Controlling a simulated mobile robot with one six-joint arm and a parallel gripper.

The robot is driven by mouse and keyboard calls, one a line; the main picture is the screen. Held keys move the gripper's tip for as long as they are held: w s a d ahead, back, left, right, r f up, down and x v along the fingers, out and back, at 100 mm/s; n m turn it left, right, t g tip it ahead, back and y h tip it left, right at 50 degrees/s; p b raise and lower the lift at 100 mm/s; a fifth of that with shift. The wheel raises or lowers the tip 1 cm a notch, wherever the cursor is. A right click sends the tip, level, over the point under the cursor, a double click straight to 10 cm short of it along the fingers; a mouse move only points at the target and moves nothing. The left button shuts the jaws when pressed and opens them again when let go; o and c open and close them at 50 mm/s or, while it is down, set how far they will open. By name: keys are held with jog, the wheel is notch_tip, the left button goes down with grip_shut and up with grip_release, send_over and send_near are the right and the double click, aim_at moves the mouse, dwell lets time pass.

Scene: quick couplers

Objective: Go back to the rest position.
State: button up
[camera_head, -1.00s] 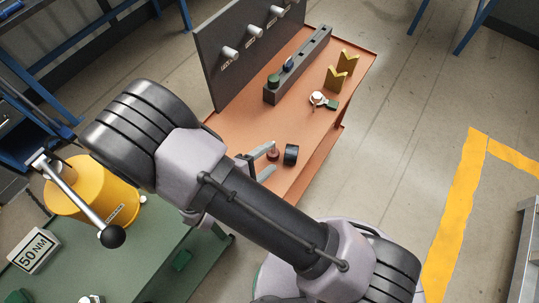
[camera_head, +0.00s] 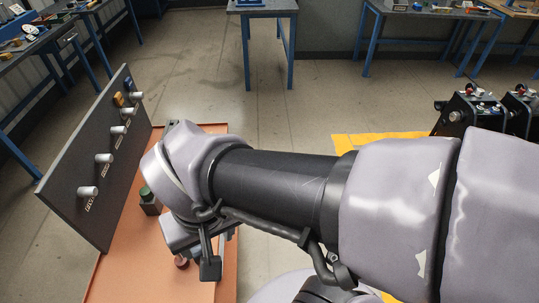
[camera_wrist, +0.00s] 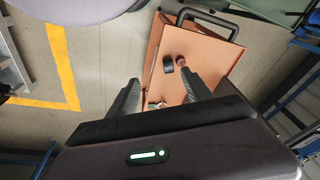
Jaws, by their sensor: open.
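My gripper (camera_wrist: 160,88) is open in the wrist view, with its two dark fingers apart and nothing between them. It points towards the orange cart top (camera_wrist: 203,57) from some way off. A black ring-like part (camera_wrist: 169,66) and a small dark red part (camera_wrist: 180,60) stand on the cart beyond the fingers. In the head view my arm crosses the picture and hides much of the cart top (camera_head: 118,272). The dark red part (camera_head: 181,262) shows just below my wrist, and a dark block with a green piece (camera_head: 148,200) stands left of it.
A dark upright panel (camera_head: 85,155) with several light pegs, one carrying a yellow-brown piece (camera_head: 119,99), stands along the cart's left side. Blue-legged workbenches (camera_head: 262,10) line the back. Dark equipment (camera_head: 478,108) stands at the right. Open floor (camera_head: 200,85) lies between.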

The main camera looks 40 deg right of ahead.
jog(key=m+t+y+b, duration=0.1)
jog(key=b, duration=0.1)
jog(key=r+m+t+b, duration=0.1)
jog(key=t+b, duration=0.1)
jog(key=shift+s+a+r+y, duration=0.1)
jog(key=shift+r+y, duration=0.1)
jog(key=shift+y, duration=0.2)
dwell(0.9)
